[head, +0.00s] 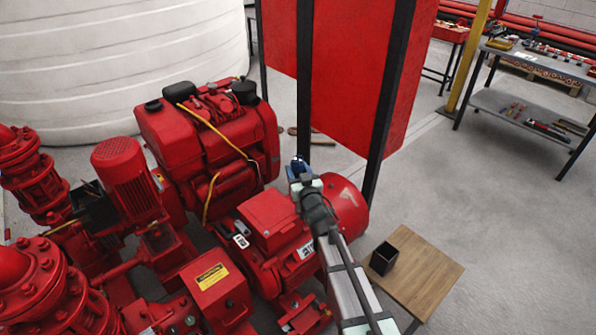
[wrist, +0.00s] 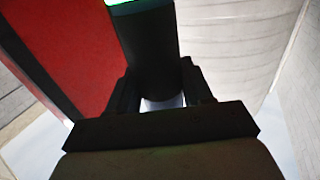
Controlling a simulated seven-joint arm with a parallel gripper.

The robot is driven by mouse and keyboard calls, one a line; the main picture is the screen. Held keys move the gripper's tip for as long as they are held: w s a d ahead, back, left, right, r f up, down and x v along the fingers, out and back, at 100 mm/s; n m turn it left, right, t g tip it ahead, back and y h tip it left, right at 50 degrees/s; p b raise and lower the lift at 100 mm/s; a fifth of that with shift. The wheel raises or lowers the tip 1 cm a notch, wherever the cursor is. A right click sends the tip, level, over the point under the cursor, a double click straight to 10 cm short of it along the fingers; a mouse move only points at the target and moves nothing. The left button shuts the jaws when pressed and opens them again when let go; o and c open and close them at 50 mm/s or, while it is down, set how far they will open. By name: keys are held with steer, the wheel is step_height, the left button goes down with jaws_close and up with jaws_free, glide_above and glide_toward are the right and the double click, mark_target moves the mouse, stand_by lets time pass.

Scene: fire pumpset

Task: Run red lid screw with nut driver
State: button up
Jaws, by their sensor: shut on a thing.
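My gripper (wrist: 160,88) is shut on a dark cylindrical tool, seemingly the nut driver (wrist: 150,50), with a bright green band at its far end in the wrist view. In the head view my gripper (head: 300,172) is above the back right of the red motor, in front of the red panel; the tool is small and unclear there. The red lid (head: 268,212), on the box atop the motor, lies just left of and below my gripper. The tool's tip is not clearly visible.
Red pumps and an engine (head: 205,135) crowd the left. A red panel (head: 350,75) on black posts stands behind my gripper. A small wooden table (head: 430,280) with a black open box (head: 384,258) is at lower right. Open floor lies right; a workbench (head: 540,65) stands beyond.

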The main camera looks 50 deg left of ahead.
mark_target(300, 163)
steer(key=shift+f, duration=0.7)
stand_by(2.3)
steer(key=shift+r, duration=3.1)
